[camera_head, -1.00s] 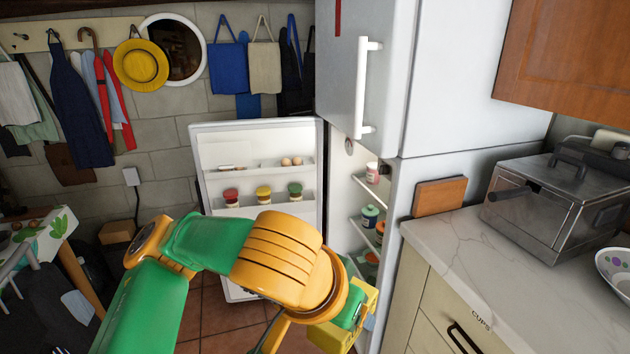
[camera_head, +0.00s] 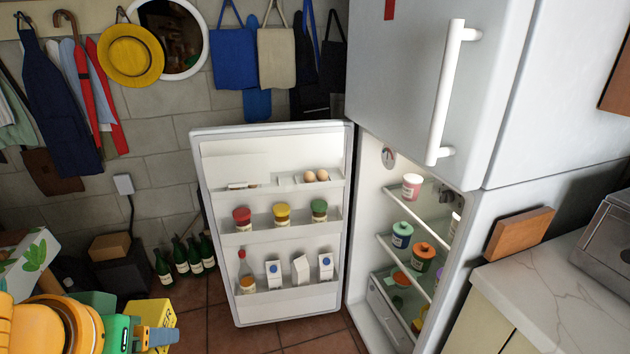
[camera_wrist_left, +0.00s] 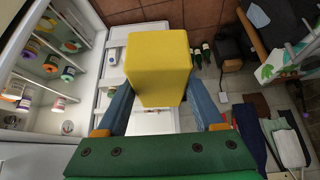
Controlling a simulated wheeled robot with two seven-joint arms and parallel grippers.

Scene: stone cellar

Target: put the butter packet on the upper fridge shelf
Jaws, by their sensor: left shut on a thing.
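The butter packet (camera_head: 160,318) is a yellow block at the lower left of the head view. It also fills the upper middle of the left wrist view (camera_wrist_left: 158,62). My left gripper (camera_head: 152,338) is shut on it, with one blue-grey finger on each side in the left wrist view (camera_wrist_left: 161,88). The packet is held in the air, apart from the fridge. The upper fridge shelf (camera_head: 406,204) is in the open lower compartment at the right. A pink-and-white cup (camera_head: 411,187) stands on it. My right gripper is in neither view.
The open fridge door (camera_head: 276,154) stands left of the compartment, with jars, eggs and cartons on its racks. A lower shelf (camera_head: 402,262) holds jars. A counter (camera_head: 550,290) is at the right. Several bottles (camera_head: 185,258) stand by the wall.

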